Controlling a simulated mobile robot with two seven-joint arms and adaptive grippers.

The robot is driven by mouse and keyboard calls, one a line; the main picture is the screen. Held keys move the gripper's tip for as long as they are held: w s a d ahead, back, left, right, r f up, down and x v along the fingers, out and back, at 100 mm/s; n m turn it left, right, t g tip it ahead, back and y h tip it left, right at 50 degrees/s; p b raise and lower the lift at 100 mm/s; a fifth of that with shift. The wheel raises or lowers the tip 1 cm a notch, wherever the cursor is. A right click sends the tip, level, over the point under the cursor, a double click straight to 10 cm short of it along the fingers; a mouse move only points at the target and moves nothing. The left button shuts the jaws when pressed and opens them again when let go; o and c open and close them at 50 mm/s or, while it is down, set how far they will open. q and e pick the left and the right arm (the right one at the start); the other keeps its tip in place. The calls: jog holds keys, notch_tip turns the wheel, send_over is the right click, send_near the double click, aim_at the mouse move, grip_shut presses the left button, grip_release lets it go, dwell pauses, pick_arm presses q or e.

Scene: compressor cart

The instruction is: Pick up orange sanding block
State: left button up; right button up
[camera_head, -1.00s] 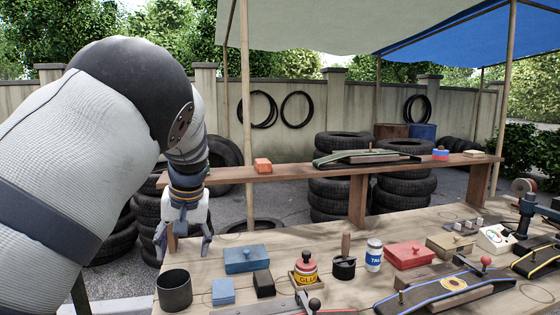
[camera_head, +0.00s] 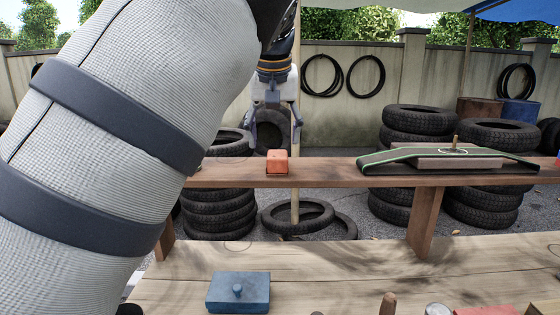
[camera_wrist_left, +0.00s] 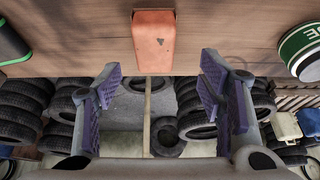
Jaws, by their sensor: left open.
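The orange sanding block (camera_head: 277,162) sits on the raised wooden shelf in the head view. It also shows at the top middle of the left wrist view (camera_wrist_left: 154,42), lying on the brown board. My left gripper (camera_head: 274,128) is open and empty, just above the block in the head view. In the left wrist view the purple-padded fingers (camera_wrist_left: 158,88) are spread wide over the gap beyond the shelf edge, with the block ahead of them and not between them. My right gripper is not in view.
The raised shelf (camera_head: 335,169) also holds a green-edged black belt board (camera_head: 390,161) to the right. A round green-and-white thing (camera_wrist_left: 302,50) is at the wrist view's right edge. A blue box (camera_head: 238,292) is on the lower bench. Stacked tyres (camera_head: 218,212) stand behind.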

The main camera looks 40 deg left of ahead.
aim_at(277, 153)
pick_arm(q)
jog(key=x, duration=0.5)
jog(key=shift+w+d+f, duration=0.15)
jog(key=shift+w+f, duration=0.15)
jog(key=c, duration=1.2)
jog(key=shift+c, duration=0.2)
